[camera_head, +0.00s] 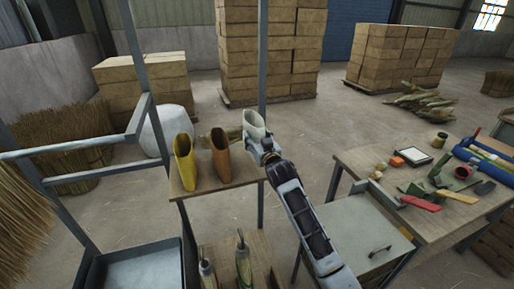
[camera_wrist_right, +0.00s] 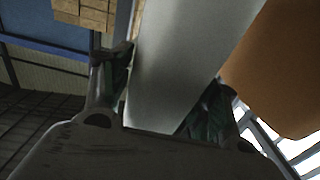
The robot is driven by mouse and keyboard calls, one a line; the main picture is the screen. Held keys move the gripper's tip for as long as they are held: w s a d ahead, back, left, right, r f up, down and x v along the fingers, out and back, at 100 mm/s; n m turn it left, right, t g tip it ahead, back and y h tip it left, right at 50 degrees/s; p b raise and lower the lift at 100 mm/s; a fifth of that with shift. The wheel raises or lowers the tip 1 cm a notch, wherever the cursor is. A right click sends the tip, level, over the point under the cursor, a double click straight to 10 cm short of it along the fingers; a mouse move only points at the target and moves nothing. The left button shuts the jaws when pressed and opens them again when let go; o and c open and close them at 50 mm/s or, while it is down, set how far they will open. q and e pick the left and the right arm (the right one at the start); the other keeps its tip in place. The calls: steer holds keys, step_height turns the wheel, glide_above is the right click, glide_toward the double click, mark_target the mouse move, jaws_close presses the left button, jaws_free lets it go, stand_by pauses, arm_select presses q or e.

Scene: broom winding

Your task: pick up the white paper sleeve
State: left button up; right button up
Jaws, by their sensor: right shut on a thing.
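The white paper sleeve (camera_head: 254,125) stands at the right end of a small wooden shelf in the head view. My right gripper (camera_head: 262,145) is at its near side, with the arm reaching in from the lower right. In the right wrist view the sleeve (camera_wrist_right: 185,60) fills the space between the two fingers of the right gripper (camera_wrist_right: 155,95), which is shut on it. Whether the sleeve's base touches the shelf is hidden. My left gripper is not in view.
A brown sleeve (camera_head: 220,152) and a yellow sleeve (camera_head: 185,162) stand to the left on the wooden shelf (camera_head: 200,189). A grey metal post (camera_head: 262,60) rises behind. A workbench (camera_head: 350,160) with several tools is at the right.

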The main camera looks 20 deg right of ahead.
steer(key=shift+r, duration=1.95)
